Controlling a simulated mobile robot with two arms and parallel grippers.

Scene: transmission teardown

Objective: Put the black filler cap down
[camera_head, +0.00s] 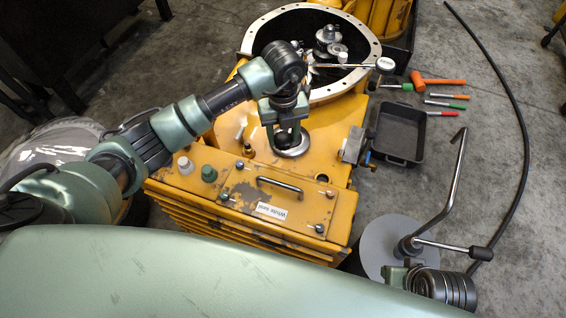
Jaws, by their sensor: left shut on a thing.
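My left gripper (285,143) points down over the yellow transmission housing (325,125), its fingers shut on a small dark thing, which I take to be the black filler cap (284,138). The cap is mostly hidden between the fingers. It is right at a round metal disc (297,152) on the housing top; I cannot tell whether it touches the disc. Part of my right arm shows at the bottom right, and its jaws cannot be made out.
A large open flanged ring (372,50) with metal parts inside is behind. A black tray (398,132), an orange mallet (438,81) and several hand tools lie on the floor at right. A bent metal rod (452,185) stands by a grey round base (378,245). A black hose curves at far right.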

